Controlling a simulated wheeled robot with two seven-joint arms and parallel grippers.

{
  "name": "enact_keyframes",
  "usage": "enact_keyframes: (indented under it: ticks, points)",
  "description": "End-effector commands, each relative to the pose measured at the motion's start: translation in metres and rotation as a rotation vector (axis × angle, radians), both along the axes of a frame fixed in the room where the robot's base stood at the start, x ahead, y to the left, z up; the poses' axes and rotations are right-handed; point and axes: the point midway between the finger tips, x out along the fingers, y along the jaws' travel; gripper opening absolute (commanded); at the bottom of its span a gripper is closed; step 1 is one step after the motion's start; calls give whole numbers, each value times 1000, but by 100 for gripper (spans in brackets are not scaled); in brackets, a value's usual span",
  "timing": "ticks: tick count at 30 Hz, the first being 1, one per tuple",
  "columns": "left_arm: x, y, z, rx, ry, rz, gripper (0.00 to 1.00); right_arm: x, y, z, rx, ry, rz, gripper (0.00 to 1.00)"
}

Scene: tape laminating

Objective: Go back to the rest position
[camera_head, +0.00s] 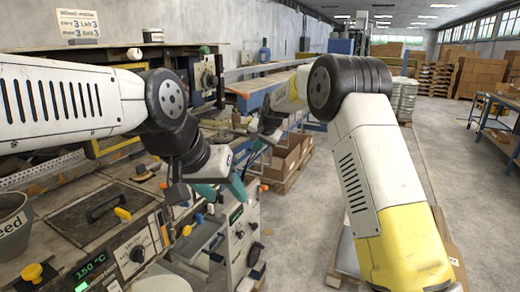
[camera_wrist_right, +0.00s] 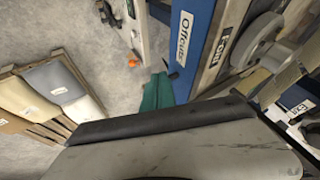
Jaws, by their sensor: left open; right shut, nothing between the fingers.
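My left gripper (camera_head: 221,188) hangs at the end of the left arm over the machine bench, its teal fingers apart with nothing held between them. My right gripper (camera_head: 262,135) is higher and a little to the right, beyond the bench edge; its fingers are small and partly hidden in the head view. In the right wrist view the teal fingers of the right gripper (camera_wrist_right: 158,92) are together and empty, in front of the floor beside a blue post.
The machine bench (camera_head: 85,215) carries a grey bucket (camera_head: 12,225), yellow knobs and a control panel (camera_head: 95,267). Cardboard boxes (camera_head: 288,155) stand on a pallet behind the right gripper. A blue post labelled Offcuts (camera_wrist_right: 190,50) is close to the right fingers. Floor (camera_head: 455,190) is open at right.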

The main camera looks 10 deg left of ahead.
Motion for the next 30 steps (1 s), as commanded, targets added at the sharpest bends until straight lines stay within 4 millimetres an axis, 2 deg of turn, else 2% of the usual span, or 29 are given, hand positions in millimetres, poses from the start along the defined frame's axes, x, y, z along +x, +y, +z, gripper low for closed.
enact_keyframes:
  ticks: [6, 10, 17, 20, 23, 25, 30]
  points:
    - [0, 0, 0, 0, 0, 0, 51, -25, -20, 41, -1, -1, 0, 0]
    - [0, 0, 0, 0, 0, 0, 51, -37, -30, 60, -1, 1, -2, 0]
    - [0, 0, 0, 0, 0, 0, 51, -50, -39, 78, -4, 3, -1, 0]
    - [0, 0, 0, 0, 0, 0, 51, -58, -52, 88, -6, 1, -1, 0]
    - [0, 0, 0, 0, 0, 0, 51, -79, -81, 107, -15, -4, 4, 0]
    - [0, 0, 0, 0, 0, 0, 51, -103, -108, 121, -25, -7, 13, 0]
    - [0, 0, 0, 0, 0, 0, 51, -177, -173, 147, -64, -21, 45, 0]
